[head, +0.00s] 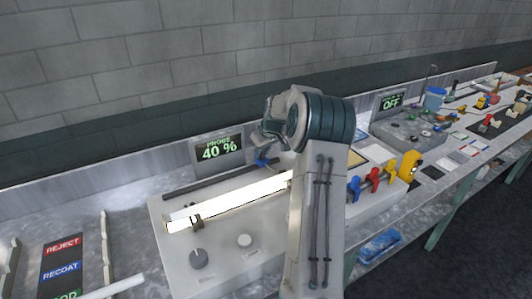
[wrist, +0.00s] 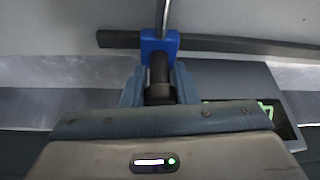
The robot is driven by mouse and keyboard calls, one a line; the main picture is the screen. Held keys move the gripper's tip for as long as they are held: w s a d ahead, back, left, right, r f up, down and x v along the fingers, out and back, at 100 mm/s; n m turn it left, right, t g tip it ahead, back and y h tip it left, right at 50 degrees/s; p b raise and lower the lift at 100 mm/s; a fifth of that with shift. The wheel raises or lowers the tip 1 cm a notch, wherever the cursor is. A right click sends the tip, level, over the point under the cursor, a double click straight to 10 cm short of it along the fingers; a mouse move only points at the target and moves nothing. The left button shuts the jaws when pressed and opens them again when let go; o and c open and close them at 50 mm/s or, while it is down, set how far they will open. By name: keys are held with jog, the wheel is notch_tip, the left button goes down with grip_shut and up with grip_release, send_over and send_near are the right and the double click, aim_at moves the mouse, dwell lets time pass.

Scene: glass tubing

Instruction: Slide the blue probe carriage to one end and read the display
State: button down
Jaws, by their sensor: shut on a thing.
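The blue probe carriage (wrist: 152,45) sits on a dark rail (wrist: 230,46) in the wrist view. A black knob (wrist: 158,78) stands out from it, and my gripper (wrist: 159,92) is shut on this knob. In the head view, the carriage (head: 262,161) is a small blue patch beneath my gripper (head: 264,149), partly hidden by my arm. The display (head: 219,150) behind the rail reads "PROBE 40 %". The rail's right end is hidden behind my arm.
A glowing tube (head: 238,198) lies in front of the rail on a pale panel with two knobs (head: 200,258). Blue, red and yellow clamps (head: 373,179) stand right of my arm. A second display (head: 390,103) reads "OFF".

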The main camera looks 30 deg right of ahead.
jog(key=c, duration=1.1)
grip_release()
jog(key=shift+c, duration=0.2)
jog(key=shift+d, duration=0.1)
jog(key=b+v, duration=0.2)
jog(key=v, duration=1.2)
jog(key=shift+f, duration=0.1)
